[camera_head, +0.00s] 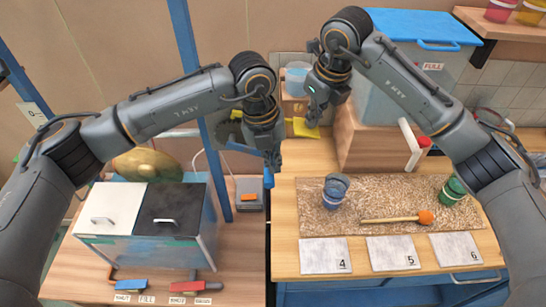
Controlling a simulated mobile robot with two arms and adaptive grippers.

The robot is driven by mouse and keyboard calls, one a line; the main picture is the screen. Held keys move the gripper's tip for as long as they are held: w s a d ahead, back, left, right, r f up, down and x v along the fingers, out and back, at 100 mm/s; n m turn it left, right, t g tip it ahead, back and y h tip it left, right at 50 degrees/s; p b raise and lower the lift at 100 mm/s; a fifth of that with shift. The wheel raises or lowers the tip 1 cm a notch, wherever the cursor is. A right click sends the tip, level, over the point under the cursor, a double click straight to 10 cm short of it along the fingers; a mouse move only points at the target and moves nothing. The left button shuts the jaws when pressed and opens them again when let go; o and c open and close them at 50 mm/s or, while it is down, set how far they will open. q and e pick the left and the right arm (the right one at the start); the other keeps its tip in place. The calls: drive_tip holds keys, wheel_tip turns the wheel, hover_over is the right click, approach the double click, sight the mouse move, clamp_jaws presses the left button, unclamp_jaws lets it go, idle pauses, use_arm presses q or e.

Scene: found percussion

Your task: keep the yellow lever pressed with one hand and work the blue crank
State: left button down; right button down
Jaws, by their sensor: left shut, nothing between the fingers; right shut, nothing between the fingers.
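A yellow flat piece (306,129), likely the yellow lever, shows just below my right gripper (313,118). My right gripper is shut and empty; I cannot tell whether it touches the yellow piece. A small upright blue handle (268,178), likely part of the blue crank, shows directly under the tips of my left gripper (272,164). My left gripper is shut and empty, at or just above the blue handle; contact cannot be told. The rest of the crank is hidden behind my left wrist.
A box with white and black lids (112,206) stands left, behind blue (131,286) and red (186,288) handles. Numbered tiles (325,256) lie in front.

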use_arm(q)
drive_tip(key=shift+f, duration=0.1)
idle(0.5)
drive_tip(key=d+r, duration=0.3)
drive_tip(key=r, duration=1)
drive_tip(key=shift+r, duration=0.35)
